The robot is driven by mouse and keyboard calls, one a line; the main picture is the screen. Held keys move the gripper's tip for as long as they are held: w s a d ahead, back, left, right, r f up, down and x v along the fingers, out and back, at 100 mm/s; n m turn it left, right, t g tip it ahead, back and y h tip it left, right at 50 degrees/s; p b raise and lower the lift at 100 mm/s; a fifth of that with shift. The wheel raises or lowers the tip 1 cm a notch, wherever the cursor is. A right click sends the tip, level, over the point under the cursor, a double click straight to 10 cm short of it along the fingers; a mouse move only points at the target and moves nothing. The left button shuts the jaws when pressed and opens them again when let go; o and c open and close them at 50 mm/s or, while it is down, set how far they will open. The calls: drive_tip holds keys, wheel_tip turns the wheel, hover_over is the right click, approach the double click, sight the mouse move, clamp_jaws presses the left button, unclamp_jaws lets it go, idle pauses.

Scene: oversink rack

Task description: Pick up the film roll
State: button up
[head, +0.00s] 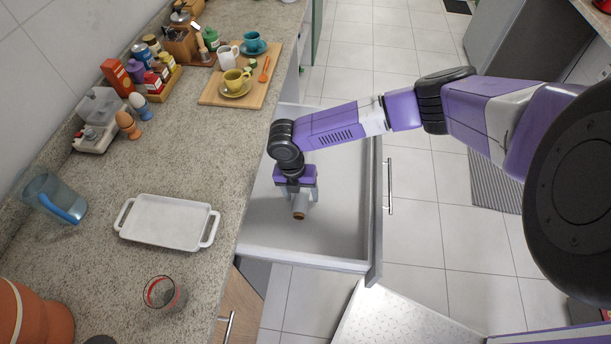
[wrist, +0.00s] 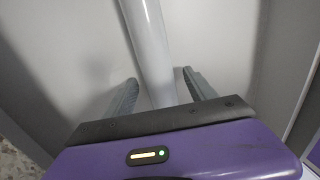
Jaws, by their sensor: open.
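The film roll (head: 299,208) is a slim pale cylinder with a brown end, lying in the open drawer (head: 335,222). Most of it is hidden beneath my gripper (head: 298,194) in the head view. In the wrist view the film roll (wrist: 152,45) runs lengthwise from the top edge down between the two grey fingers. My gripper (wrist: 159,77) is open, pointing down into the drawer, with one finger on each side of the roll. Gaps show between the fingers and the roll. I cannot tell how far the fingertips are from the drawer floor.
The drawer's front wall (head: 372,200) stands right of my gripper, and the granite counter (head: 190,270) edge is on the left. A white tray (head: 165,222), a glass (head: 162,293) and a wooden board (head: 222,92) with cups stand on the counter. The drawer's near part is clear.

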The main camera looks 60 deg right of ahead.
drive_tip(key=shift+c, duration=0.3)
clamp_jaws()
drive_tip(key=shift+r, duration=0.15)
wheel_tip(320, 180, up, 20)
drive_tip(key=b, duration=0.1)
